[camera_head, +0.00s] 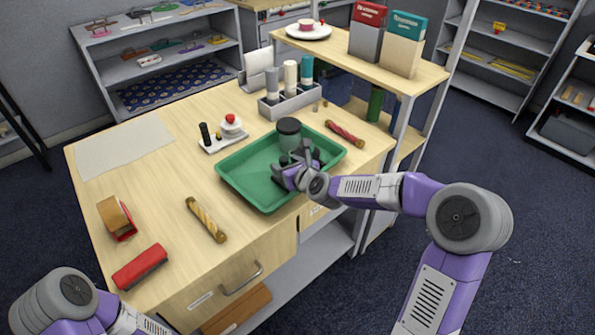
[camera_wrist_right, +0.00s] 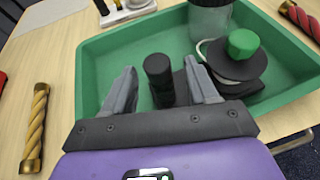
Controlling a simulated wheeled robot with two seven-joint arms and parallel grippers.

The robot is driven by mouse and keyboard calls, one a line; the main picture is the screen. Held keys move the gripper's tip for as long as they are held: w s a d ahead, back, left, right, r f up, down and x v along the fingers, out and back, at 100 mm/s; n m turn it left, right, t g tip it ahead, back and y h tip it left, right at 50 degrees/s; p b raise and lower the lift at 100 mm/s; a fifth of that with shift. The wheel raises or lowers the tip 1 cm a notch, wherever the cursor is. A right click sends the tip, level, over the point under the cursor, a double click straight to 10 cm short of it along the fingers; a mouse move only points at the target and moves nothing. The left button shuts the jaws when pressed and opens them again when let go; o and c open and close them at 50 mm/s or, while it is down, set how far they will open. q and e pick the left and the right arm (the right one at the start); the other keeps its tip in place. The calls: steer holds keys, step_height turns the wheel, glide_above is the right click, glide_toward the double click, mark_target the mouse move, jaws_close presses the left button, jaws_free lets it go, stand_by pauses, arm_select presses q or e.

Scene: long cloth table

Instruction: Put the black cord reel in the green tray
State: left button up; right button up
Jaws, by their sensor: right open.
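The green tray (camera_head: 238,183) lies on the wooden table; its floor and rim also show in the right wrist view (camera_wrist_right: 98,62). My right gripper (camera_head: 287,166) is low over the tray. In the right wrist view its fingers (camera_wrist_right: 160,88) are apart, with a black upright post (camera_wrist_right: 158,72) between them. A black round reel with a green knob (camera_wrist_right: 236,72) and a pale cord end is inside the tray, just right of the fingers. I cannot tell whether the post belongs to it. My left gripper is out of view; only part of its arm shows.
A dark-lidded clear jar (camera_head: 289,128) stands in the tray. A red-wrapped rod (camera_head: 345,133) lies beyond the tray, a gold twisted rod (camera_head: 206,220) left of it. A tape dispenser (camera_head: 117,218) and red brush (camera_head: 140,267) are at left. A grey holder (camera_head: 290,103) stands behind.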

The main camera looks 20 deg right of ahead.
steer(key=p+v, duration=0.1)
steer(key=v, duration=0.7)
steer(key=shift+s+p, duration=0.3)
steer(key=shift+r, duration=0.1)
